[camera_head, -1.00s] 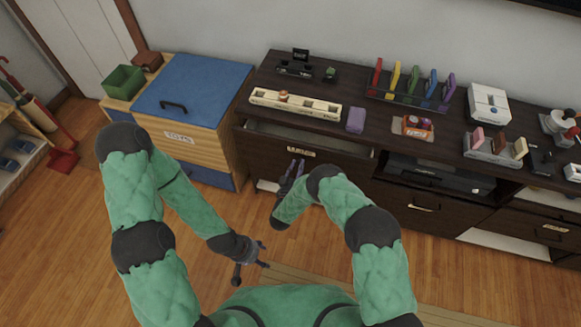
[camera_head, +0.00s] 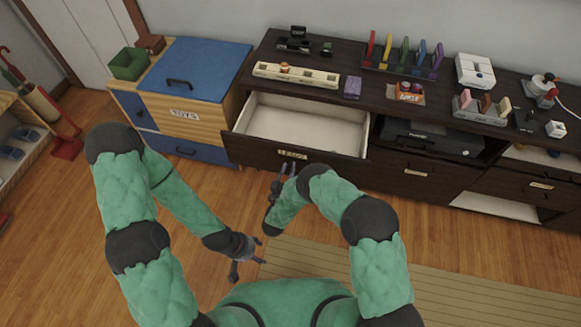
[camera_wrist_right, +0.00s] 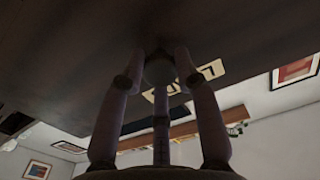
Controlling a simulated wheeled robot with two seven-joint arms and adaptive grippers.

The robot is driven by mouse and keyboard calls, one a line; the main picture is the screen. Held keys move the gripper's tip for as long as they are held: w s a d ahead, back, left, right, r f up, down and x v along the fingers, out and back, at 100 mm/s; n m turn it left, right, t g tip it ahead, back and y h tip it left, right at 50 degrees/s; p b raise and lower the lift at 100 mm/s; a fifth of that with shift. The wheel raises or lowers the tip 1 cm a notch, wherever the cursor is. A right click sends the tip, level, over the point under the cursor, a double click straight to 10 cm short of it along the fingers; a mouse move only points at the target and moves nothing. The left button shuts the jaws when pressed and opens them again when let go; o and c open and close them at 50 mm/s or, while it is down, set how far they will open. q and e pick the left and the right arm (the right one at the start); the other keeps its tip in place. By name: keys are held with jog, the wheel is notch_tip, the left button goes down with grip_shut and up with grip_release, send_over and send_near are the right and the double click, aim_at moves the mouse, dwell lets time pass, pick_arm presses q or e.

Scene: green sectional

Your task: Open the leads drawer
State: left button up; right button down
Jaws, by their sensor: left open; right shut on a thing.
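The leads drawer (camera_head: 308,130) is pulled well out of the dark cabinet, and its pale, empty-looking interior shows. Its front carries a pale label (camera_head: 292,154), which shows partly hidden in the right wrist view (camera_wrist_right: 209,70). My right gripper (camera_head: 284,170) is at the drawer front, just below the label. In the right wrist view its fingers are shut on a round knob (camera_wrist_right: 159,70). My left gripper (camera_head: 250,262) is open and empty, low over the floor, apart from the cabinet.
The cabinet top (camera_head: 362,105) holds a cream block with holes (camera_head: 296,74), a purple block (camera_head: 352,87) and a rack of coloured pieces (camera_head: 403,57). A wooden toy chest (camera_head: 186,105) with a blue lid stands left of the drawer.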

jog(key=shift+s+f, duration=0.25)
jog(key=shift+f, duration=0.05)
jog(key=c, duration=0.9)
grip_release()
jog(key=shift+w, duration=0.1)
jog(key=shift+r, duration=0.1)
jog(key=shift+w+r, duration=0.1)
jog(key=shift+r, duration=0.05)
notch_tip(320, 180, up, 10)
jog(key=shift+f, duration=0.15)
